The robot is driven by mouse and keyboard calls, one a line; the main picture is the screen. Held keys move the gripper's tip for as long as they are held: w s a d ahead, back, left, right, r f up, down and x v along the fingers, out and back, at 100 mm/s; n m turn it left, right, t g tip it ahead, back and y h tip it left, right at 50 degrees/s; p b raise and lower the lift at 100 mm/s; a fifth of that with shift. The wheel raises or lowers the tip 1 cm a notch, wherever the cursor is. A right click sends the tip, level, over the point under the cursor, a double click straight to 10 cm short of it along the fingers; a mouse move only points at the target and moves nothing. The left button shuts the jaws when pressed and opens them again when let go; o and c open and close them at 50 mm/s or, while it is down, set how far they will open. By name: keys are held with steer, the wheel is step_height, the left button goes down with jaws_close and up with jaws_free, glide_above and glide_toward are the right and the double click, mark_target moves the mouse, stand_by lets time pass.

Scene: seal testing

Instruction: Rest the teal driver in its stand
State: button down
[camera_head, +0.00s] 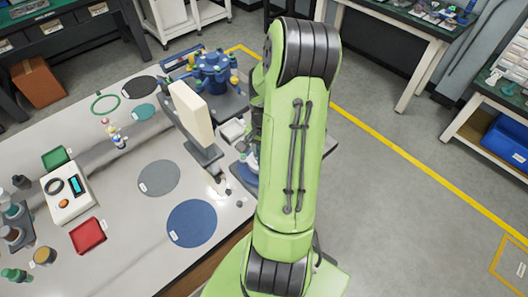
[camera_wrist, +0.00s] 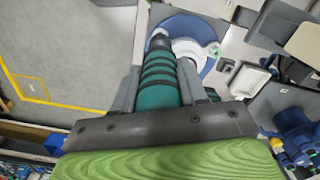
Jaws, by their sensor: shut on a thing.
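The teal driver (camera_wrist: 158,84) is ribbed with dark bands and has a dark tip end. In the wrist view it lies between the grey fingers of my gripper (camera_wrist: 163,66), which is shut on it. The driver's far end overlaps a round blue base with a white ringed part (camera_wrist: 196,45) in the picture; this may be the stand, but I cannot tell, nor whether they touch. In the head view my green arm hides the driver and most of the gripper. A blue and white piece (camera_head: 249,160) shows just left of the arm there.
A blue carousel machine (camera_head: 212,72) and an upright beige panel (camera_head: 191,114) stand close left of my arm. The table also holds a blue round mat (camera_head: 192,223), a grey mat (camera_head: 158,178), a red tray (camera_head: 87,235) and a white meter (camera_head: 68,196). Floor at right is clear.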

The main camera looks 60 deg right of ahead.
steer(key=shift+r+p, duration=0.75)
steer(key=shift+r, duration=0.45)
